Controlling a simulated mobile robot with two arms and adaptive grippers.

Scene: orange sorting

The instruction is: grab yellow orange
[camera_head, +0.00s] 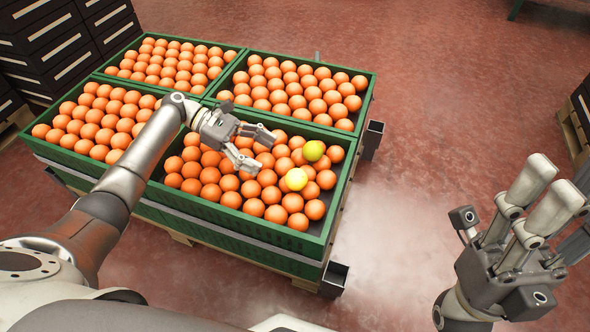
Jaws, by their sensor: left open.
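In the head view, a pale yellow orange (296,179) lies among orange ones in the near right green crate (340,196). A second, greener yellow one (313,150) lies just behind it, to its upper right. My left gripper (262,150) reaches in from the left above this crate. Its fingers are spread and empty, pointing right, a little left of the two yellow fruits. My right gripper (545,208) is at the lower right, away from the crates, with its fingers pointing up. I see nothing between them, but their opening is hard to judge.
Three more green crates full of oranges adjoin this one: far right (364,104), far left (236,53) and near left (50,151). Dark stacked boxes (60,45) stand at the upper left. The red floor (460,90) to the right is mostly clear.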

